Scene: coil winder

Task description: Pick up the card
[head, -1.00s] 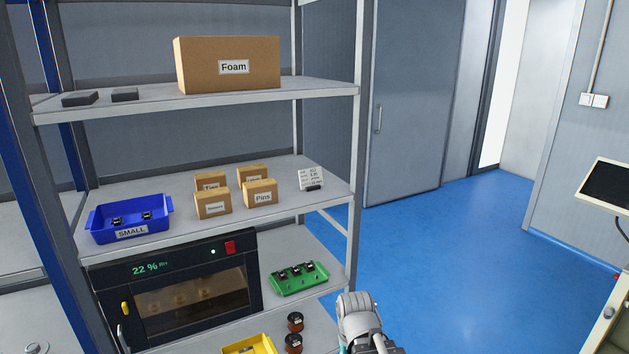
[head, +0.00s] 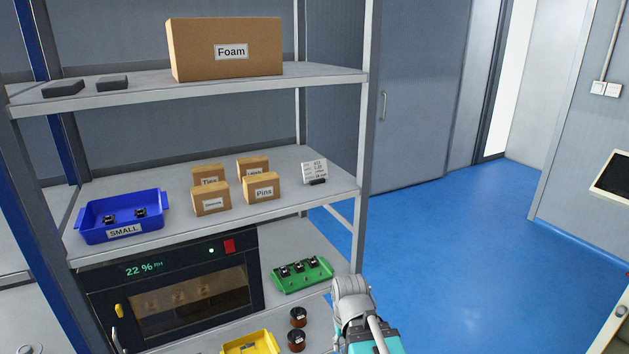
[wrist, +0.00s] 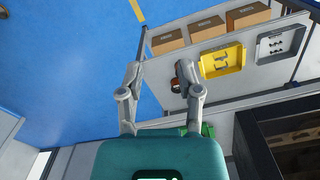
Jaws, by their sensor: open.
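The card (head: 313,171) is a small white sheet with printed lines. It stands upright in a dark holder at the right end of the middle shelf (head: 281,206) in the head view. My gripper (wrist: 158,78) shows in the wrist view with its two fingers spread apart and nothing between them. The card does not show in the wrist view. In the head view part of my arm shows at the bottom centre, below and right of the card, and the fingers cannot be made out there.
Small cardboard boxes, one marked Pins (head: 262,187), and a blue SMALL bin (head: 122,217) share the card's shelf. A Foam box (head: 225,49) is above. A green tray (head: 302,275) and dark cabinet (head: 172,294) are below. A shelf post (head: 366,120) stands right of the card; blue floor beyond is clear.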

